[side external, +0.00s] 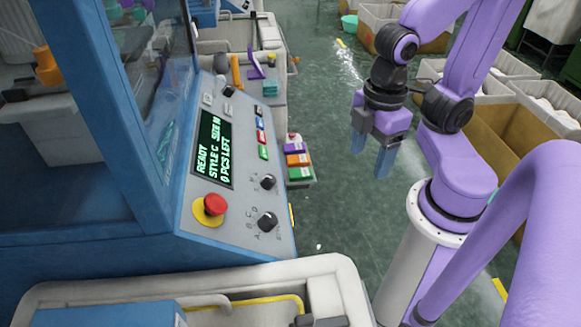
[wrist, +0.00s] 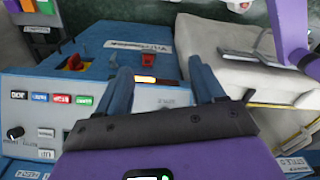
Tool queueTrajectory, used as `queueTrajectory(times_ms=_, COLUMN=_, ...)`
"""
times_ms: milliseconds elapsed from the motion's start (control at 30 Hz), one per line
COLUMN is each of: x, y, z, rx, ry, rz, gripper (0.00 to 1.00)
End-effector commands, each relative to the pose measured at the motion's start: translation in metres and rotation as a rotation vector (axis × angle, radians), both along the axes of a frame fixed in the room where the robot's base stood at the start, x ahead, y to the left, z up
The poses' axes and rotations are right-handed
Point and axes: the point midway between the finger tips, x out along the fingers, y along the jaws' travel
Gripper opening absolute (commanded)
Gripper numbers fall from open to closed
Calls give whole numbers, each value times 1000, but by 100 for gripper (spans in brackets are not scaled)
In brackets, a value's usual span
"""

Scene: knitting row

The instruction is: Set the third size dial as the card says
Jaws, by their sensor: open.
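In the side view, a sloped grey control panel (side external: 222,225) carries a lit display (side external: 213,150) reading "READY, STYLE C, SIZE M, 0 PCS LEFT"; the size letter is hard to read. Two black dials with small letters around them sit on it, an upper one (side external: 268,182) and a lower one (side external: 267,222). Which one is the third size dial, I cannot tell. I make out no instruction card. My gripper (side external: 371,163) is open and empty, right of the panel and apart from it. The wrist view shows its two blue fingers (wrist: 160,66) spread, with a black knob (wrist: 15,132) at far left.
A red stop button (side external: 214,204) on a yellow base is on the panel, near coloured buttons (side external: 261,137). A pale bin (side external: 335,280) stands in front. Cartons (side external: 540,140) line the right. Green floor between is mostly clear.

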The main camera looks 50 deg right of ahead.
Motion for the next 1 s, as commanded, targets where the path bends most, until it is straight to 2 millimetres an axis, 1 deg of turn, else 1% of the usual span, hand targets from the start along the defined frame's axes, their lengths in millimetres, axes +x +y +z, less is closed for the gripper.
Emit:
queueTrajectory(times_ms=67, x=3, y=-2, z=-2, rx=-13, ry=8, rz=-12, gripper=56)
queueTrajectory(times_ms=167, x=12, y=-5, z=-6, rx=-39, ry=36, rz=-76, gripper=56)
queueTrajectory(times_ms=400, x=42, y=-19, z=-21, rx=-120, ry=148, rz=-307, gripper=56)
queueTrajectory(times_ms=600, x=61, y=-31, z=-33, rx=-168, ry=258, rz=-497, gripper=56)
queueTrajectory(times_ms=1000, x=86, y=-55, z=-53, rx=-205, ry=511, rz=-873, gripper=56)
